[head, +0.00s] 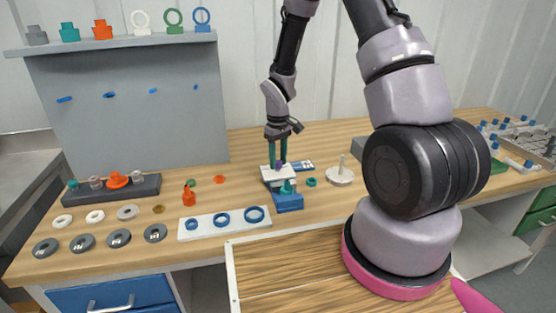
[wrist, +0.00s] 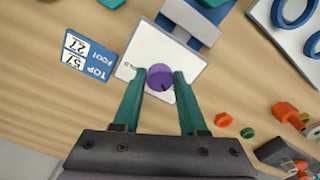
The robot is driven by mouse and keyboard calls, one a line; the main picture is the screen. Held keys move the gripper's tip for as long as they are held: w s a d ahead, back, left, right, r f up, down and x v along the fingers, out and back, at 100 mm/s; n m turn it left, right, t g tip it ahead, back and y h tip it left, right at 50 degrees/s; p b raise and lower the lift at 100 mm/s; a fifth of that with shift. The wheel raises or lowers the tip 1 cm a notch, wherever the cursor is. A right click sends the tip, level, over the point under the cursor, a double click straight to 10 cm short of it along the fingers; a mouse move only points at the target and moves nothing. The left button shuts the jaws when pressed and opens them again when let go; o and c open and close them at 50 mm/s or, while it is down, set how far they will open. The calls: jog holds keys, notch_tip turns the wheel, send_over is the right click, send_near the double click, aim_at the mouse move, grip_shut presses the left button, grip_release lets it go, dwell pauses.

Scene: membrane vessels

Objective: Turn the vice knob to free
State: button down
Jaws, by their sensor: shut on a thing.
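The purple vice knob (head: 279,165) stands on a white plate (head: 268,174) beside the blue vice (head: 289,204). In the wrist view the knob (wrist: 159,75) is round, with a small dark mark near its lower edge. Small lettering on the white plate (wrist: 185,51) left of the knob is partly hidden and seems to end in "OLD". My gripper (head: 277,158) comes down from above. Its two teal fingers, also in the wrist view (wrist: 159,82), are shut on the knob from both sides.
A blue label card (wrist: 87,60) lies left of the plate in the wrist view. A white board with blue rings (head: 222,222), a small orange part (head: 189,196) and a teal ring (head: 311,182) lie nearby. A round white stand (head: 341,176) is to the right.

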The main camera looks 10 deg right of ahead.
dwell(0.4)
jog(key=shift+c, duration=2.2)
grip_release()
notch_tip(320, 180, up, 11)
notch_tip(320, 180, up, 9)
jog(key=m+t, duration=0.2)
send_over(278, 162)
jog(key=s+d, duration=0.2)
jog(key=s, duration=0.1)
jog(key=s+d+r+m+t, duration=0.1)
jog(key=s+d+r+m, duration=0.15)
jog(key=s+r, duration=0.45)
jog(key=s+d+r+m+t+y, duration=0.1)
jog(key=s+r+m+t, duration=0.3)
jog(key=s+r, duration=0.7)
jog(key=shift+m+y, duration=0.5)
jog(key=shift+m, duration=0.05)
